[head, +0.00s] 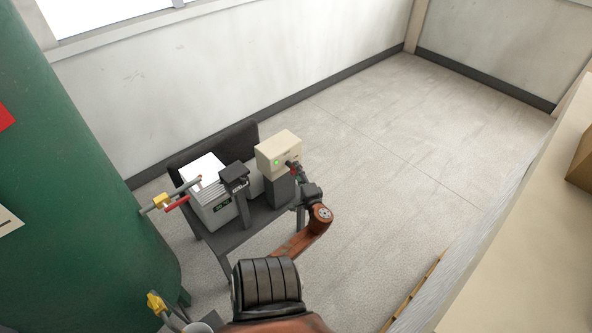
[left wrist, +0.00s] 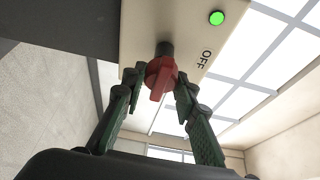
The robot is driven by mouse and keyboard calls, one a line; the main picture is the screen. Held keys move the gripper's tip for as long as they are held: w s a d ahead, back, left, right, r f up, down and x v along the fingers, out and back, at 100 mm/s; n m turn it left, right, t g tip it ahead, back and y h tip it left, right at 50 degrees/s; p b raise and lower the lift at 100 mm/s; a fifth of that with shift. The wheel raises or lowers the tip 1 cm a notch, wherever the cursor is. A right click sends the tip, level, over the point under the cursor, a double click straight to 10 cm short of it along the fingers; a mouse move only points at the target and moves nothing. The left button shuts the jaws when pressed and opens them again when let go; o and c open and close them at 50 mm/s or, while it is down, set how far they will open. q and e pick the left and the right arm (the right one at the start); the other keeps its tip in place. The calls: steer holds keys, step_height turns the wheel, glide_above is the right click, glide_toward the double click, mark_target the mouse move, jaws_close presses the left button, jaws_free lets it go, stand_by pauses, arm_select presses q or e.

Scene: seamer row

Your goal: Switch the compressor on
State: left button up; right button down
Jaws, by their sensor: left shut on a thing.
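A beige switch box (head: 279,150) stands on a dark post at the right end of the small dark stand. A green lamp on it is lit (left wrist: 216,18). A red rotary knob (left wrist: 160,76) sits on a dark stub on the box face, with the word OFF (left wrist: 203,59) printed beside it. My left gripper (head: 293,168) is at the box face. In the left wrist view its green-padded fingers (left wrist: 159,92) are on either side of the knob, shut on it. The knob's grip points down in that view. My right gripper is not in view.
A grey unit with a small display (head: 216,201) and a dark post-mounted device (head: 234,177) stand left of the box. A large green tank (head: 90,190) with a red-handled yellow valve (head: 163,202) fills the left. Open floor (head: 400,140) lies right.

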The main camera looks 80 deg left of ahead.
arm_select(q)
steer(key=o, duration=1.1)
steer(key=shift+o, duration=0.2)
steer(key=shift+d, duration=0.15)
steer(key=w+d, duration=0.2)
steer(key=d, duration=0.9)
steer(key=shift+d, duration=0.35)
